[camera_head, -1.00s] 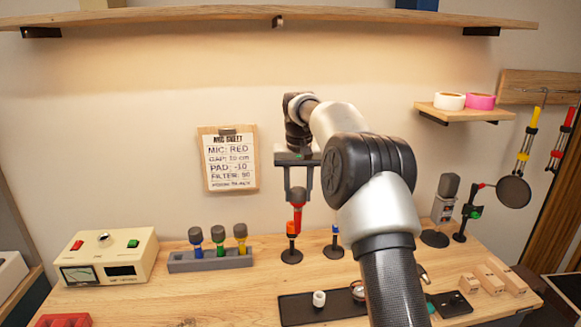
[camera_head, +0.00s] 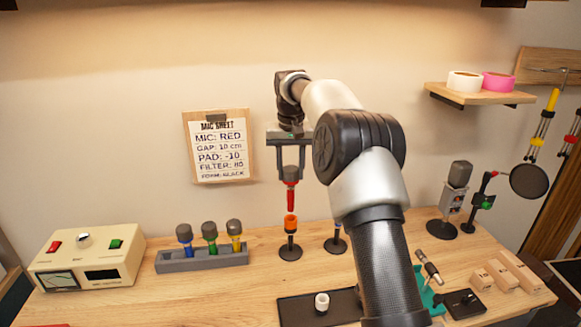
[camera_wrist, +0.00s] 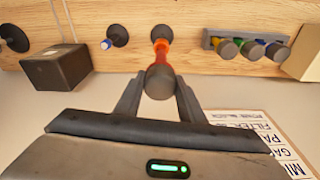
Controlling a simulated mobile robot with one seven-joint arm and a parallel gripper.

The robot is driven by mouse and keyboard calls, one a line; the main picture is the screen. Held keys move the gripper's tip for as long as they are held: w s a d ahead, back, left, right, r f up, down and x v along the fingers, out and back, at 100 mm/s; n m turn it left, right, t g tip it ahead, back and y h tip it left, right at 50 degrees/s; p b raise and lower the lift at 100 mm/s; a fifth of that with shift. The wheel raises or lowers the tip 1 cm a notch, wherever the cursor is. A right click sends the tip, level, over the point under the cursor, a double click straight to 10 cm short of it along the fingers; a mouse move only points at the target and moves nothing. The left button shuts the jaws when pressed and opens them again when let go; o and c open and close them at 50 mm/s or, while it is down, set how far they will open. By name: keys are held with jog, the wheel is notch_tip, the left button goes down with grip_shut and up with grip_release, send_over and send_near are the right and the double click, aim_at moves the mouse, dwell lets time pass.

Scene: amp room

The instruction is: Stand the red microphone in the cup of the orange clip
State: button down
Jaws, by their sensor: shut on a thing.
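The red microphone (camera_head: 291,196) has a dark grey head and hangs upright, head up. My gripper (camera_head: 290,176) is shut on it near the head. The orange clip (camera_head: 291,223) has an orange cup on a black stem and round base, standing on the wooden bench. In the head view the microphone's lower end is just above the cup, with a small gap. In the wrist view my gripper (camera_wrist: 160,83) has the microphone head (camera_wrist: 159,84) between its fingers, and the orange cup (camera_wrist: 160,33) lies in line beyond; the contact point is hidden there.
A blue clip (camera_head: 336,242) stands close on the right. A grey rack (camera_head: 204,258) with blue, green and yellow microphones is left, beside a cream meter box (camera_head: 88,262). A black tray (camera_head: 300,308) with a white cup lies in front. A sheet (camera_head: 220,148) hangs on the wall.

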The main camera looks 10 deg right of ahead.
aim_at(291, 186)
jog(key=shift+f+b, duration=1.3)
jog(key=shift+f, duration=1.45)
jog(key=c, duration=1.1)
grip_release()
jog(key=r+p, duration=0.1)
jog(key=r, duration=0.4)
jog(key=s+r+p, duration=0.1)
jog(key=r, duration=0.5)
jog(key=s+r+p, duration=0.1)
jog(key=r, duration=0.5)
jog(key=shift+s+a+r, duration=0.1)
jog(key=shift+s+a, duration=0.05)
jog(key=shift+s, duration=0.1)
